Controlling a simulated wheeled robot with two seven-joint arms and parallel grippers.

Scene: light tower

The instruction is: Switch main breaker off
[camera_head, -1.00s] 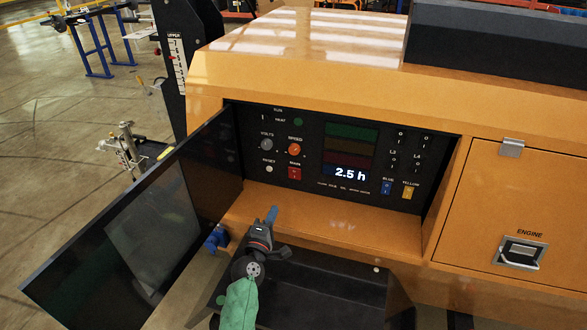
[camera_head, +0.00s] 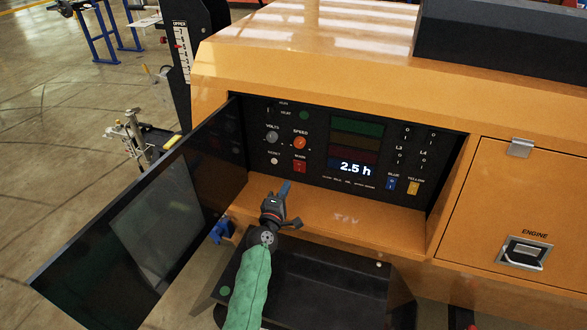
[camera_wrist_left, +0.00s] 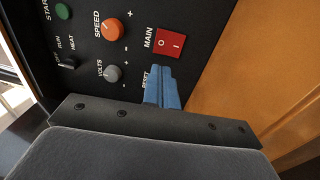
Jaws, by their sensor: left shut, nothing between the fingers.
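The main breaker is a small red rocker switch (camera_head: 299,166) at the lower left of the black control panel (camera_head: 370,133). In the left wrist view the red switch (camera_wrist_left: 169,43) shows I and O marks beside the word MAIN. My left gripper (camera_head: 285,187) is in front of the panel, just below and left of the switch. Its blue fingertips (camera_wrist_left: 164,88) are shut together and empty. They point toward the switch, and the reset button by them is hidden in the wrist view. I cannot tell the exact gap. My right gripper is not in view.
An orange speed knob (camera_head: 300,142) and a grey volts knob (camera_head: 272,137) sit above the switch. The open dark door (camera_head: 150,215) stands at the left. The orange ledge (camera_head: 350,215) below the panel is clear.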

